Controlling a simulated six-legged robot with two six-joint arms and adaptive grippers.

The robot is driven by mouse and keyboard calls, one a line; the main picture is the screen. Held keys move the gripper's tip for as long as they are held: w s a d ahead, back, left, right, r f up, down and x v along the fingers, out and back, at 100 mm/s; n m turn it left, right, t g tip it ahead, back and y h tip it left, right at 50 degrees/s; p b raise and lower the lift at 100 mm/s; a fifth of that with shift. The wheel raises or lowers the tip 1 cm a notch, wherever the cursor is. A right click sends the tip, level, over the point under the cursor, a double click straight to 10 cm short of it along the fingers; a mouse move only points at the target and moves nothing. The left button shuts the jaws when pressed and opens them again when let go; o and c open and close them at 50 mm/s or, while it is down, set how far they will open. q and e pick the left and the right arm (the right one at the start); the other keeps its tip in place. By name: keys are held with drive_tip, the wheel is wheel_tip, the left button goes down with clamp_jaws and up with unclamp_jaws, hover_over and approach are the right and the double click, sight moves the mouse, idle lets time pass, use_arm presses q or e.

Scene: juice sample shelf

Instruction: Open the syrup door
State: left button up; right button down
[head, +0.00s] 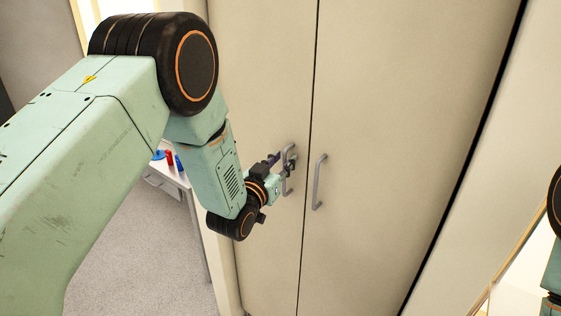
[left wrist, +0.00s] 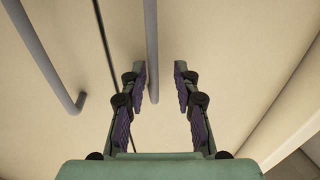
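A tall cream cabinet has two doors, a left door (head: 262,70) and a right door (head: 400,110), meeting at a dark vertical seam. No label shows which one is the syrup door. Each has a grey bar handle: the left handle (head: 288,170) and the right handle (head: 319,182). My left gripper (head: 287,161) is at the left handle. In the left wrist view my left gripper (left wrist: 160,75) is open, with the left handle's bar (left wrist: 152,45) between its fingers, nearer the left finger. The right handle (left wrist: 60,65) is outside the fingers. Both doors look shut. My right gripper is out of view.
A white table (head: 168,177) with small red and blue items stands left of the cabinet, partly behind my left arm. Grey floor (head: 150,260) lies open in front of it. A pale wall panel (head: 510,150) borders the cabinet's right side.

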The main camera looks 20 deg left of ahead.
use_arm(q)
drive_tip(key=shift+w+d, duration=0.15)
drive_tip(key=shift+d, duration=0.6)
drive_tip(key=shift+c, duration=0.3)
drive_tip(key=shift+r, duration=0.1)
drive_tip(key=shift+c, duration=0.9)
drive_tip(key=shift+a, duration=0.7)
clamp_jaws()
drive_tip(key=shift+d, duration=0.2)
